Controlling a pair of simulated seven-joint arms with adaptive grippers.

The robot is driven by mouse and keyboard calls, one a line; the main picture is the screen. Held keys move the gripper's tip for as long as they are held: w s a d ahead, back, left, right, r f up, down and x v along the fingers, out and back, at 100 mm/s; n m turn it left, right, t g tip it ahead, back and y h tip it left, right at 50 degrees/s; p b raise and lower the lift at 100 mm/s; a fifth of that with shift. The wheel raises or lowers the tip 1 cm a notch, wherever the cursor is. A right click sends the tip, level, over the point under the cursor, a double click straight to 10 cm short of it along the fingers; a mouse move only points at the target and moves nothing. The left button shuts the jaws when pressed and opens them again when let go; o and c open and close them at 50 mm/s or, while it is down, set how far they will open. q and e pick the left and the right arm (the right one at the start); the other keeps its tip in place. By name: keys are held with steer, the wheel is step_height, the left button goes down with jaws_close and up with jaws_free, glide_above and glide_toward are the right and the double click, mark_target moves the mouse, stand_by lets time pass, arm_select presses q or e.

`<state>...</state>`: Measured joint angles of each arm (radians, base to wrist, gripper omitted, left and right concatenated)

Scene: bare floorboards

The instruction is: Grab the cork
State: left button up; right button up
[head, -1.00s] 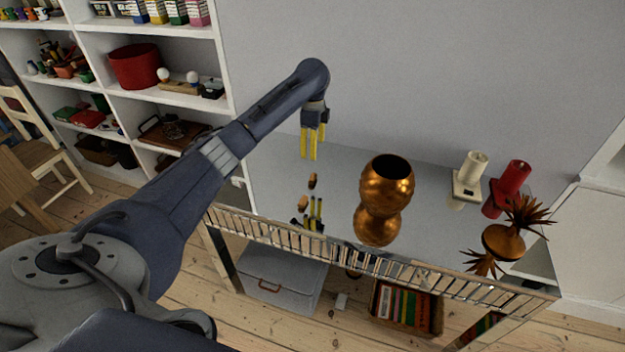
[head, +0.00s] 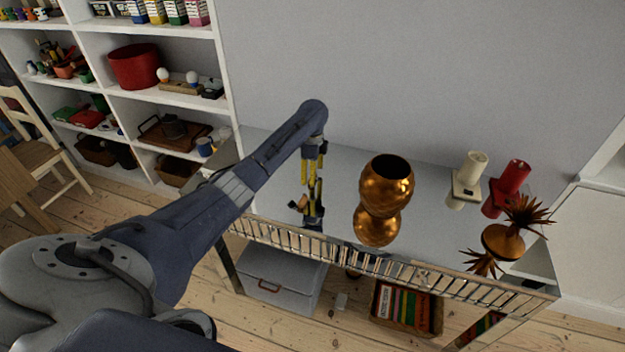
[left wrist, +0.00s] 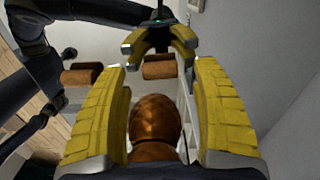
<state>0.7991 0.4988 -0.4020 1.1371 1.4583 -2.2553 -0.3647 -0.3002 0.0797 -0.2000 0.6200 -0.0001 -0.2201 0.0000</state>
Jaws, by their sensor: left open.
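A small brown cork (head: 311,183) lies on the shiny table, mostly hidden by my left gripper in the head view. In the left wrist view the cork (left wrist: 158,67) lies on its side, between the two yellow fingertips. My left gripper (head: 312,181) is open, fingers pointing down around the cork. Wide gaps show between cork and fingers in the left wrist view (left wrist: 160,72), so it is not clasped. A second brown cylinder (left wrist: 80,75) lies to its left; I cannot tell whether it is another cork or a reflection. My right gripper is out of view.
The mirror-like tabletop (head: 345,180) reflects my gripper. A copper vase (head: 387,184) stands close to its right. A metal rail (head: 390,266) edges the front.

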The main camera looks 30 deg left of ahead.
arm_select(q)
steer(key=shift+f, duration=1.1)
steer(key=shift+c, duration=0.5)
steer(key=c, duration=0.7)
